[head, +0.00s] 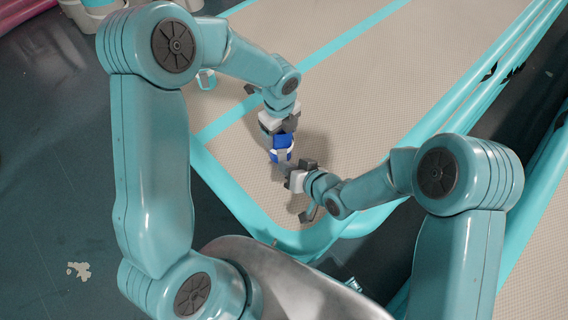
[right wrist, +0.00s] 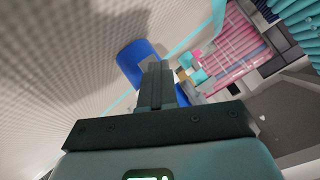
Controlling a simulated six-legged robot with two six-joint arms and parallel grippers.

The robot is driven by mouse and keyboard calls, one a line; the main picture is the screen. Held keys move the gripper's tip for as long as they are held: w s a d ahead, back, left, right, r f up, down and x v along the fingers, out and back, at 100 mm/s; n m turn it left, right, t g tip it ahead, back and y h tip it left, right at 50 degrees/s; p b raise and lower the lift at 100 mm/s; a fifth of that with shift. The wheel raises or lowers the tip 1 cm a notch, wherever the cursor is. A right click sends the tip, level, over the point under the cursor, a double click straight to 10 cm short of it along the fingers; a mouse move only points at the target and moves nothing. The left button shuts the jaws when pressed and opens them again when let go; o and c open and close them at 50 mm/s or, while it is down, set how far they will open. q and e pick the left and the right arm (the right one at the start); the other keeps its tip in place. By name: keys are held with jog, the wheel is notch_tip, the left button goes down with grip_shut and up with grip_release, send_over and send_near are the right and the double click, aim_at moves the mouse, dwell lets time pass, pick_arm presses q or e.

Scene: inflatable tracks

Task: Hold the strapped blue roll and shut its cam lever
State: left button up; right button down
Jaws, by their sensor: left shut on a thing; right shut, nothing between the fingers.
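The blue roll (head: 282,142) with a pale strap sits on or just above the beige track in the head view. My left gripper (head: 279,133) is above it and shut on it, covering its upper part. My right gripper (head: 287,171) is shut and empty, just below and to the right of the roll. In the right wrist view the roll (right wrist: 138,60) shows beyond the closed fingers of that gripper (right wrist: 156,72). The cam lever cannot be made out clearly; the right fingers may cover it. I cannot tell whether these fingers touch the roll.
The beige inflatable track (head: 345,95) has turquoise tube edges and a turquoise stripe. A small turquoise-rimmed item (head: 206,79) lies behind my left arm. White buckets (head: 98,8) stand at the upper left. Pink and turquoise rolls (right wrist: 238,45) show in the right wrist view. The track to the right is clear.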

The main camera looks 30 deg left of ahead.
jog(key=shift+f, duration=0.1)
dwell(0.3)
jog(key=shift+s+d+r, duration=0.1)
jog(key=shift+s+r, duration=0.05)
jog(key=shift+r, duration=0.65)
jog(key=shift+s+d+r, duration=0.1)
jog(key=shift+s+r, duration=0.05)
jog(key=shift+r, duration=0.7)
jog(key=shift+s+d+r, duration=0.1)
jog(key=shift+s+r, duration=0.05)
jog(key=shift+r, duration=0.65)
jog(key=r, duration=0.3)
jog(key=s+r, duration=0.1)
jog(key=shift+d+r, duration=0.35)
jog(key=shift+r, duration=0.05)
pick_arm(q)
jog(key=o, duration=1.3)
